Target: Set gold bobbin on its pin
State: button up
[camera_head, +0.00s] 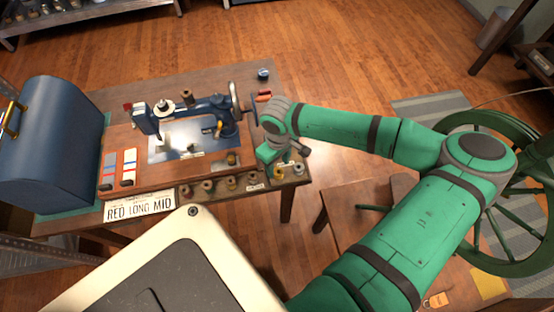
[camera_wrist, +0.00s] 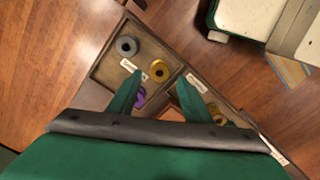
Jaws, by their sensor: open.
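The gold bobbin (camera_wrist: 160,69) lies in a small wooden tray (camera_wrist: 98,73) in the wrist view. A grey bobbin (camera_wrist: 126,46) and a purple bobbin (camera_wrist: 138,98), partly behind a finger, are in the same compartment. My gripper (camera_wrist: 162,75) is open. Its two green fingertips appear on either side of the gold bobbin; I cannot tell their height above it. In the head view my gripper (camera_head: 270,153) is over the right end of the table, with a gold bobbin (camera_head: 279,171) just below it. A blue sewing machine (camera_head: 205,108) stands on the table; I cannot tell which pin is meant.
A row of bobbins (camera_head: 230,184) lines the table's front edge. A green spoked wheel (camera_head: 510,205) stands at the right.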

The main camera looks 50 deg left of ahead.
aim_at(278, 170)
jog(key=shift+w+f, duration=0.1)
jog(key=shift+f, duration=2.25)
jog(key=c, duration=0.6)
jog(key=shift+r, duration=2.55)
